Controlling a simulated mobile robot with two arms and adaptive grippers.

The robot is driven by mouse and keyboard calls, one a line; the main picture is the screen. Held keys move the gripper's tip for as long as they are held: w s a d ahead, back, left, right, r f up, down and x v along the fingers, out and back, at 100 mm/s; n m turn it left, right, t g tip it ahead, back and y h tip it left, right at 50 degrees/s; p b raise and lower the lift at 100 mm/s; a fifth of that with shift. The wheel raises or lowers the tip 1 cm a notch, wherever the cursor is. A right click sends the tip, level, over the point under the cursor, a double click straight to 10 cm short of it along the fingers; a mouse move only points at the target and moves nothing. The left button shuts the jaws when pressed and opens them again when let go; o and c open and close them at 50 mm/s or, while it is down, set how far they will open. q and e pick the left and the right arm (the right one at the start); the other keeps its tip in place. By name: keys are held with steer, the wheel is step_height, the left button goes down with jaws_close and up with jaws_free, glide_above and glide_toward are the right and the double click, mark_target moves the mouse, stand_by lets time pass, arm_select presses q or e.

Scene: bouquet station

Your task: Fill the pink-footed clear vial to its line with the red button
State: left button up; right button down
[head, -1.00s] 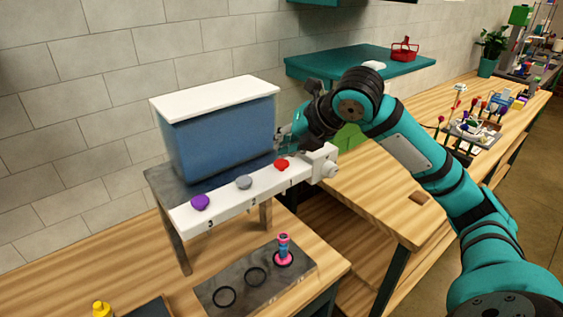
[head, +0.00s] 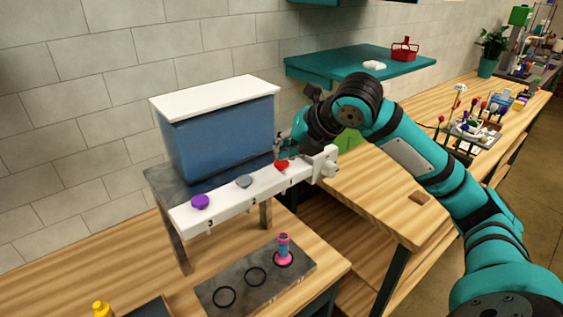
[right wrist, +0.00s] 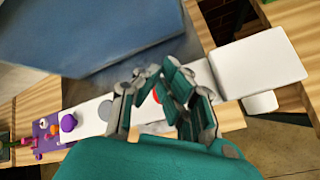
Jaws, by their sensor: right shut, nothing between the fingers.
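The vial (head: 283,245) stands upright on its pink foot in the rightmost ring of the dark plate (head: 240,284), below the dispenser's right end. Its body looks blue and pink; its line and level are too small to read. The red button (head: 282,165) is on the white bar by the number 1. My right gripper (head: 281,155) is shut and empty, its fingertips just above or at the red button; I cannot tell whether they touch. In the right wrist view a bit of the red button (right wrist: 158,99) shows between the fingers. My left gripper is not in view.
The white bar (head: 232,205) also carries a grey button (head: 244,181) and a purple button (head: 200,202). A blue tank (head: 225,135) with a white lid stands behind it. Two rings on the plate are empty. A yellow-topped bottle (head: 101,309) is at the lower left.

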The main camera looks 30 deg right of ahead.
steer(key=shift+f, duration=0.5)
stand_by(0.5)
steer(key=shift+r, duration=0.1)
steer(key=shift+r+p, duration=0.95)
steer(key=shift+p, duration=0.1)
step_height(320, 180, up, 5)
steer(key=p, duration=0.5)
steer(key=shift+p, duration=0.4)
stand_by(0.5)
